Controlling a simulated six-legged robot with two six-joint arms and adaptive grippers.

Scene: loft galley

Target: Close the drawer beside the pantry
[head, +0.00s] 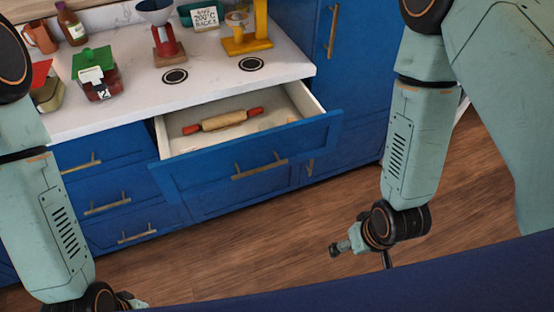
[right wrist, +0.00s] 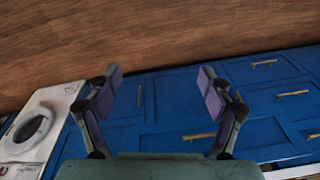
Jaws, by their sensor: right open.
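The blue drawer (head: 220,170) beside the tall blue pantry cabinet (head: 350,70) is pulled out. Its front has a brass bar handle (head: 260,167), and a rolling pin (head: 222,121) with red ends lies inside. My right gripper (head: 338,248) is below and right of the drawer front, apart from it, over the floor. In the right wrist view its two purple-padded fingers (right wrist: 160,88) are spread with nothing between them. My left gripper (head: 132,303) shows only partly at the bottom left edge, so its jaw state is unclear.
Closed drawers (head: 107,205) with brass handles are left of the open one. The white counter (head: 130,116) above holds a green-lidded jar (head: 97,82), a red-based funnel stand (head: 165,35) and a yellow stand (head: 258,35). The wood floor (head: 240,245) in front is clear.

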